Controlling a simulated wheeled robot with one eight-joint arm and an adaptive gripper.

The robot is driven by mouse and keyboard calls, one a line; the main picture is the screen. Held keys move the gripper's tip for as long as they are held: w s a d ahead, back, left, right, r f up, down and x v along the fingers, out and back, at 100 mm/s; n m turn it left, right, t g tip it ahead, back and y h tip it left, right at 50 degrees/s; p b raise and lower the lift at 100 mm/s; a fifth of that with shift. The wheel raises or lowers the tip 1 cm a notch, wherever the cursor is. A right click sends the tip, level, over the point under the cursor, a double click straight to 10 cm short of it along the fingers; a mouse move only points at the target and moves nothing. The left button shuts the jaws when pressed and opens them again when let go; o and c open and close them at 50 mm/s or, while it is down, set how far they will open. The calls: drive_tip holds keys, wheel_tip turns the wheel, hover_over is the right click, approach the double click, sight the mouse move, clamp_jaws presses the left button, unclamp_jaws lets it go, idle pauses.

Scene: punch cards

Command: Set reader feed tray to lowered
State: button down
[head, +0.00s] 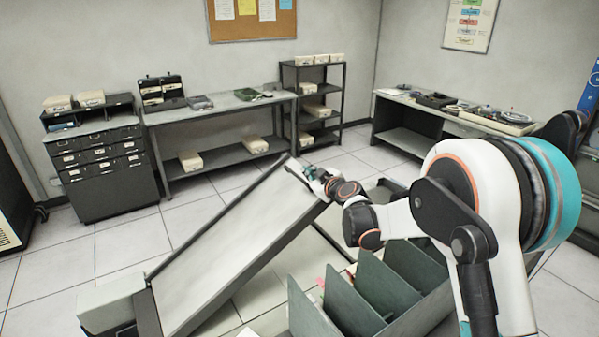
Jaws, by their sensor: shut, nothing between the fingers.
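A long pale tray (235,240) with dark side rails, which looks like the reader feed tray, fills the middle of the head view. It slopes, running from low at the front left to high at the back right. My gripper (307,171) is at the tray's upper right end, close to its dark edge. It is shut with nothing held. I cannot tell whether it touches the tray. My arm hides part of the area right of that end.
A grey-green divided bin (345,305) stands right of the tray, below my arm. A beige box-like unit (110,302) is at the tray's lower left end. A workbench (222,108), shelf rack (313,100) and drawer cabinet (100,165) line the back wall. Tiled floor (130,235) is clear on the left.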

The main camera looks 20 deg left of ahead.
wheel_tip(320, 180, down, 7)
drive_tip(key=w+d+m+b, duration=0.1)
drive_tip(key=w+d+b, duration=0.1)
drive_tip(key=w+b, duration=0.1)
drive_tip(key=shift+d+r, duration=0.2)
drive_tip(key=shift+d, duration=0.05)
drive_tip(key=shift+s, duration=0.1)
